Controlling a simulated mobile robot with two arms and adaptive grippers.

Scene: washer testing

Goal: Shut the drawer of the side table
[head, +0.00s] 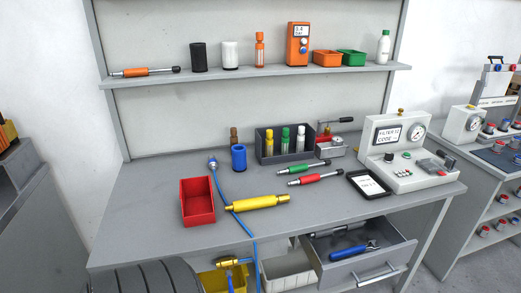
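The grey drawer (361,264) under the right part of the workbench (150,205) is pulled open toward me. Its front has a pale bar handle (378,271). Inside lie a blue-handled wrench (352,251) and a dark tool (335,230) farther back. The drawer's rear is hidden under the tabletop. Neither of my grippers shows in the head view, and nothing is seen touching the drawer.
A red bin (198,213), a yellow tool (258,202) and a gauge panel (412,158) stand or lie on the bench. A blue hose (243,225) hangs over its front edge. A white bin (289,269) is left of the drawer. Another station (490,150) stands right.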

